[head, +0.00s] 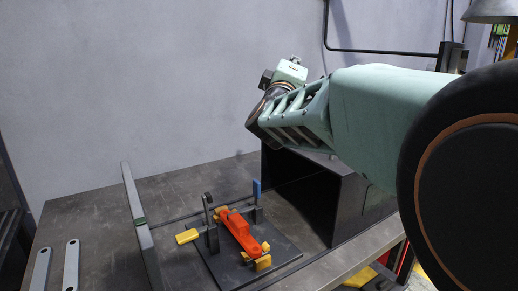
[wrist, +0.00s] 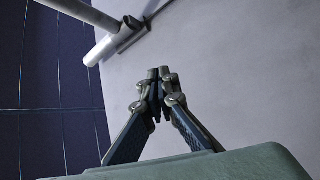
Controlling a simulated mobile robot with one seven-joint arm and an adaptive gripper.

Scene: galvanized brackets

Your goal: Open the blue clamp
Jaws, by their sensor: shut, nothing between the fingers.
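The blue clamp (head: 257,188) shows in the head view as an upright blue handle on a dark post. It stands at the back right of a dark base plate (head: 283,252). An orange part (head: 239,231) lies on the plate beside it. A second clamp with a yellow handle (head: 187,236) pointing left stands on the other side of the orange part. My gripper (wrist: 158,76) is shut and empty in the wrist view, with its fingertips together. In the head view my arm's end is raised behind and above the clamps; the fingers are not clearly visible there.
A dark open-fronted box (head: 345,200) stands right of the plate, under my arm. A grey upright bar (head: 140,225) stands left of it. Two flat grey brackets (head: 71,264) lie at the table's left. The table (head: 95,215) is bare at the back left.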

